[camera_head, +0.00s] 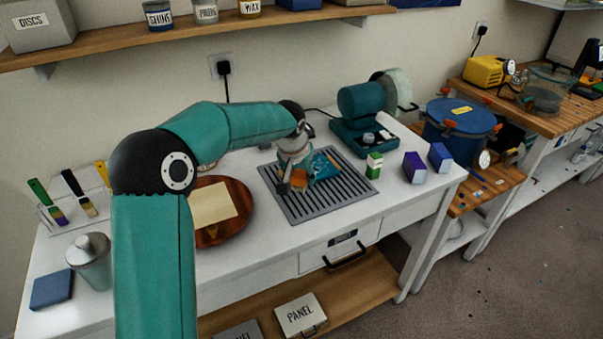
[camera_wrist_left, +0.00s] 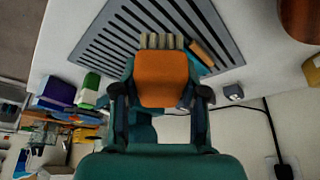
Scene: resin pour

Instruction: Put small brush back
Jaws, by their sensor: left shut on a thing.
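My left gripper (camera_head: 293,178) is over the slotted grey grate on the bench. In the left wrist view its fingers (camera_wrist_left: 160,95) are shut on a broad orange piece with a row of pale bristle-like tufts at its far end, which I take as the small brush (camera_wrist_left: 162,78). In the head view the gripper largely hides it. A teal piece (camera_head: 322,166) lies on the grate (camera_head: 340,191), partly hidden by the gripper. A rack (camera_head: 48,216) at the left holds brushes with green, black and yellow handles, the yellow one partly behind my arm. My right gripper is not in view.
A round wooden board (camera_head: 236,232) with a tan sheet is left of the grate. A metal canister (camera_head: 91,258) and blue block (camera_head: 52,289) stand front left. A teal machine (camera_head: 362,108) is behind the grate; a green-white carton (camera_head: 374,165) and purple boxes (camera_head: 414,167) are right.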

